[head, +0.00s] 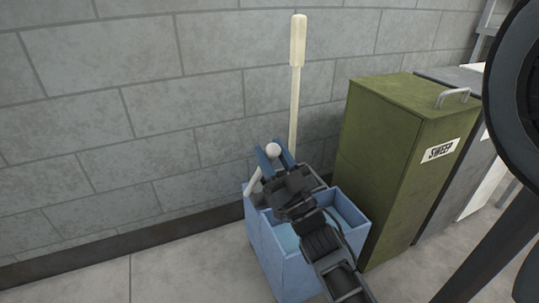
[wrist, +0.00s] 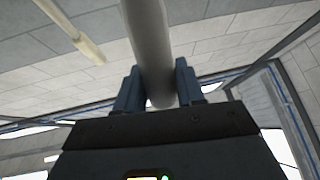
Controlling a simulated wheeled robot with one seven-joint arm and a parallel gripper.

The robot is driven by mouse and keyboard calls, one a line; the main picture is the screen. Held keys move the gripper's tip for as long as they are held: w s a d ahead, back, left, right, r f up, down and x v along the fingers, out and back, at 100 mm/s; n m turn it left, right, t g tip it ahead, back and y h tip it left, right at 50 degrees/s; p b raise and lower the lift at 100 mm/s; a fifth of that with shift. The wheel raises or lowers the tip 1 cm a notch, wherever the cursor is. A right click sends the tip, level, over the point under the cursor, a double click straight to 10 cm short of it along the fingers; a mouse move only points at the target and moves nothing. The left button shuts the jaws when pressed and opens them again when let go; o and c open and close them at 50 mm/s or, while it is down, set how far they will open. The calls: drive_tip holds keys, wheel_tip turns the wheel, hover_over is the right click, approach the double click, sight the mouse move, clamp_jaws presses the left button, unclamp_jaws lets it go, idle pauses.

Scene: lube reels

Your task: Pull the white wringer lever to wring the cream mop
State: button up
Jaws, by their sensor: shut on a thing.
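The cream mop (head: 294,105) stands upright in the blue mop bucket (head: 266,245), its handle rising against the wall. The mop head is hidden. The white wringer lever (head: 254,182) slants up from the bucket's left side to a round white knob at its top. My gripper (head: 272,154) reaches over the bucket from the lower right and is shut on the lever near the knob. In the wrist view the pale lever (wrist: 152,50) runs between the two blue fingers. The mop handle (wrist: 72,30) also shows at upper left there.
A green cabinet marked SWEEP (head: 385,165) stands close to the right of the bucket, with a grey cabinet (head: 450,170) beyond it. The block wall (head: 130,110) is close behind. The floor (head: 170,270) left of the bucket is clear.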

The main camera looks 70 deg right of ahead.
drive_tip(key=shift+f, duration=0.1)
drive_tip(key=shift+p+x, duration=0.9)
drive_tip(key=shift+p, duration=0.35)
drive_tip(key=shift+g+y, duration=0.5)
drive_tip(key=shift+g, duration=0.4)
drive_tip(key=p+x, duration=0.1)
drive_tip(key=p, duration=0.1)
drive_tip(key=p+x, duration=0.3)
drive_tip(key=p, duration=0.1)
drive_tip(key=shift+s+d+r, duration=0.15)
drive_tip(key=shift+d+r, duration=0.3)
drive_tip(key=shift+d, duration=0.05)
drive_tip(key=shift+w+d+m+p, duration=0.2)
drive_tip(key=shift+d+m+p, duration=0.1)
drive_tip(key=shift+p, duration=0.15)
drive_tip(key=w+d+r+g+y+p, duration=0.1)
drive_tip(key=w+d+p, duration=0.3)
drive_tip(key=p, duration=0.6)
drive_tip(key=shift+w+d+r+g+y, duration=0.3)
drive_tip(key=shift+d+r+g, duration=0.2)
drive_tip(key=shift+d+r, duration=0.1)
